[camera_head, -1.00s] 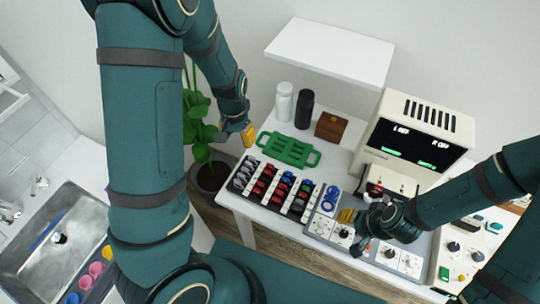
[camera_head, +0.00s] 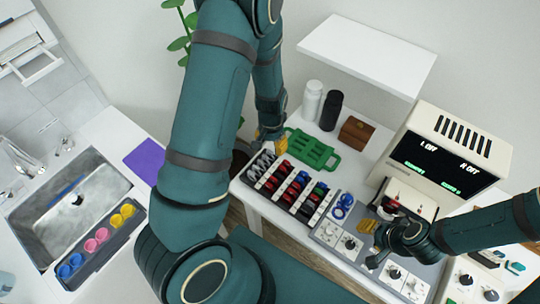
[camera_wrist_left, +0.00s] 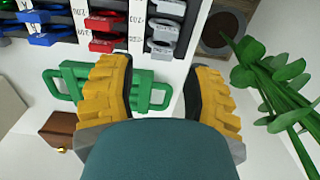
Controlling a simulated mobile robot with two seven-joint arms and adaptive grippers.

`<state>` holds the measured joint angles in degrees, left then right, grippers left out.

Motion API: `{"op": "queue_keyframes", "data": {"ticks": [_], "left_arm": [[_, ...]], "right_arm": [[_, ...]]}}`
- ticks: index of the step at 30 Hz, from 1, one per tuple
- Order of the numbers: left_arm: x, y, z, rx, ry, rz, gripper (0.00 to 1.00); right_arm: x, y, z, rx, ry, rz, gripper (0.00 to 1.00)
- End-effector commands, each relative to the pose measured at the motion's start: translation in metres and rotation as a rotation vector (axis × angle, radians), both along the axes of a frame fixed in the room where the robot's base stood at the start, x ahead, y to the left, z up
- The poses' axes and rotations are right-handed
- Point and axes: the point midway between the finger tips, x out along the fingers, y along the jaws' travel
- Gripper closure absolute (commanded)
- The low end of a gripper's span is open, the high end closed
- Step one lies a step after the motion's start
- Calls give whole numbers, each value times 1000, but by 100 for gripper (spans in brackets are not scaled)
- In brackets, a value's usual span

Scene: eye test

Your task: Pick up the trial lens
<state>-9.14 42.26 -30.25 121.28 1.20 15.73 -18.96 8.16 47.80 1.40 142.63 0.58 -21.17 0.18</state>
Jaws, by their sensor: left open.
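Trial lenses with tabs stand in rows in a dark case (camera_head: 270,202) on the white table: grey (camera_head: 261,165), red (camera_head: 283,172) and some blue and green. Which one is meant cannot be told. In the left wrist view, grey lenses (camera_wrist_left: 165,32), red lenses (camera_wrist_left: 105,42) and blue lenses (camera_wrist_left: 45,30) lie along the top edge. My left gripper (camera_head: 276,135) is above the table's left end, near the grey row; its yellow fingers (camera_wrist_left: 160,95) are apart with nothing between them. My right gripper (camera_head: 370,243) is over the grey control panel; its jaws are unclear.
A green handled tray (camera_head: 318,152) lies behind the case. A brown box (camera_head: 356,132), a white bottle (camera_head: 312,100) and a black bottle (camera_head: 331,110) stand behind it. A cream display machine (camera_head: 445,150) stands right. A potted plant (camera_wrist_left: 275,80) is beside the table.

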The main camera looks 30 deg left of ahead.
Motion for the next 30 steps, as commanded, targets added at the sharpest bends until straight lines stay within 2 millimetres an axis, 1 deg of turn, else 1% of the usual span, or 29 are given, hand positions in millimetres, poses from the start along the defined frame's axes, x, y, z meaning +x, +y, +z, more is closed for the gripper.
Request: {"op": "queue_keyframes", "data": {"ticks": [2,9,12,15,21,22,23,24,25,30], "left_arm": [[-1,1,-6,0,2,1,50],[-4,2,-40,0,4,1,50],[-4,2,-49,0,2,0,50],[-4,2,-53,0,1,-2,50],[-3,2,-52,0,1,-1,50],[-3,2,-52,0,1,-1,54],[-3,2,-52,0,1,-1,61],[-3,2,-52,0,1,-1,70],[-3,2,-52,0,1,-1,77],[-4,2,-52,0,1,-1,79]], "right_arm": [[0,0,-1,0,0,0,53],[0,0,-4,-1,0,0,53],[0,0,-5,-1,0,0,53],[0,0,-5,-1,0,0,53],[0,0,-5,-1,0,0,53],[0,0,-5,-1,0,0,53],[0,0,-5,-1,0,0,53],[0,0,-5,-1,0,0,53],[0,0,-5,-1,0,0,53],[0,0,-5,-1,0,0,53]]}}
